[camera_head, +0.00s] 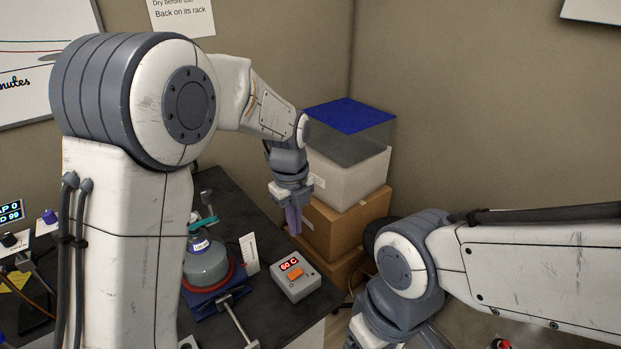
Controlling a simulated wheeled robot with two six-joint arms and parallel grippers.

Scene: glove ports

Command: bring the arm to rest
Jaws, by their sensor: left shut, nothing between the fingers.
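My left arm comes in from the left and reaches over the dark bench toward the stacked boxes. My left gripper (293,220) points down, shut and empty, in front of the boxes and above and behind the small control box. My right arm comes in from the right edge and bends down at the lower right. Its gripper is below the picture and out of sight.
A round-bottomed flask (207,265) with a teal clip stands on the bench, left of the control box (296,277) reading "60 C". Cardboard boxes (345,225) carry a pale bin (345,180) with a blue top (350,115). Walls close the corner behind.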

